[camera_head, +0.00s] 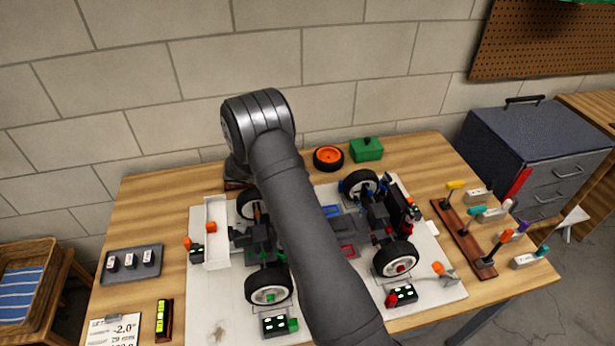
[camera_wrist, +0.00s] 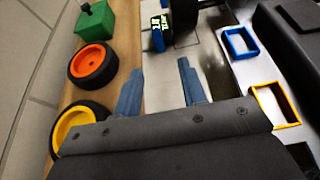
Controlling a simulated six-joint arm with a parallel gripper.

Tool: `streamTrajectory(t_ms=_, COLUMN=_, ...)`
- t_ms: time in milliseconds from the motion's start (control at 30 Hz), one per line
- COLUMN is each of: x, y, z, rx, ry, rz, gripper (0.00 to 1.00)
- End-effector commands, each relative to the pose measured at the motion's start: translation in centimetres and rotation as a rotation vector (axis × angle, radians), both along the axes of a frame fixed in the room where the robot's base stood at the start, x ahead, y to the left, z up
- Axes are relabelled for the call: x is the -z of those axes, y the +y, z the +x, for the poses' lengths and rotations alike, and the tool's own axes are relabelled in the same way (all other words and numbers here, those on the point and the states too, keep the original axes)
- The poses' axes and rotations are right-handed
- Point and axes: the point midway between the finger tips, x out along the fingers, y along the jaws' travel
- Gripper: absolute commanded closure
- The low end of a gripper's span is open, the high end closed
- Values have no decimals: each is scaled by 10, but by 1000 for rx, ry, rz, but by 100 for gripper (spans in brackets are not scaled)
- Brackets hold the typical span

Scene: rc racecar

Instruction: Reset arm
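My gripper (camera_wrist: 161,82) shows in the wrist view as two blue-grey fingers set wide apart with nothing between them. It is open and empty, above the wooden table and the edge of the white board. In the head view my dark grey arm (camera_head: 300,215) reaches up over the middle of the car and bends at the back, and it hides the gripper. The RC car (camera_head: 375,215) stands on the white board (camera_head: 215,295) with its wheels showing on both sides of my arm. The middle of the car is partly hidden.
An orange-rimmed wheel (camera_head: 328,158) and a green box (camera_head: 366,149) lie at the back. A yellow-rimmed wheel (camera_wrist: 75,125) is left of the gripper. A tool rack (camera_head: 463,240) stands right, a grey tray (camera_head: 132,263) left. The brick wall (camera_head: 330,60) is close behind.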

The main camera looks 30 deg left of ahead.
Motion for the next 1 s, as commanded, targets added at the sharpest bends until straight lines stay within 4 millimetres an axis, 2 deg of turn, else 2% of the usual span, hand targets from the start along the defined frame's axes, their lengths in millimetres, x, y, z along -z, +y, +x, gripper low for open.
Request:
streamTrajectory(t_ms=267, x=9, y=-16, z=15, rx=2, ry=1, rz=-2, gripper=62)
streamTrajectory(t_ms=800, x=47, y=-80, z=80, rx=0, ry=-1, rz=1, gripper=62)
streamTrajectory(t_ms=1000, x=47, y=-69, z=89, rx=-1, ry=-1, rz=1, gripper=62)
